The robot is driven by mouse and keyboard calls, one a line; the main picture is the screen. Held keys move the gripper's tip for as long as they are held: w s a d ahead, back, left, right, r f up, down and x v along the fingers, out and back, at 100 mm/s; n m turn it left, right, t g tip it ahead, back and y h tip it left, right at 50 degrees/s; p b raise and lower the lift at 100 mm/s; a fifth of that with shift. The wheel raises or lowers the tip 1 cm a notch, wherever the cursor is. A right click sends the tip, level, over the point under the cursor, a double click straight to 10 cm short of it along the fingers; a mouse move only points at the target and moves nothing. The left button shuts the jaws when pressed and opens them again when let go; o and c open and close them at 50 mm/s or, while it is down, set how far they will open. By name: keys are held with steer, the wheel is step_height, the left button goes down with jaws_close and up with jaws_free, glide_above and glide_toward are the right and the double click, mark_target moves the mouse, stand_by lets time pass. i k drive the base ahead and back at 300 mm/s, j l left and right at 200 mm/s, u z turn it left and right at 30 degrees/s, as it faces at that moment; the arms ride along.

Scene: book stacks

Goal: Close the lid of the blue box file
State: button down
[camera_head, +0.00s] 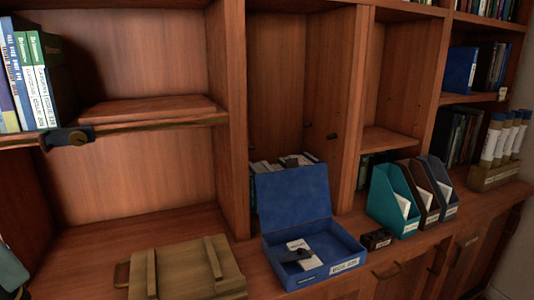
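The blue box file (316,258) stands on the wooden counter, right of the middle of the head view. Its lid (293,195) is open and stands nearly upright at the back, leaning slightly backward. A white card or paper (303,254) with a small dark thing on it lies inside the box. A white label is on the front face. I cannot make out my gripper in this view.
A wooden case with a handle (184,268) lies left of the box file. A small black labelled object (377,239) and a teal magazine file (391,203) stand to the right. Shelf uprights rise behind the lid. A pale teal shape (10,272) is cut off at the left edge.

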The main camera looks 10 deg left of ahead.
mark_target(295, 196)
steer(key=j, duration=0.15)
steer(key=i+l, duration=0.2)
steer(key=i, duration=0.15)
steer(key=i+l+z, duration=0.1)
steer(key=i+l, duration=0.15)
steer(key=i, duration=0.65)
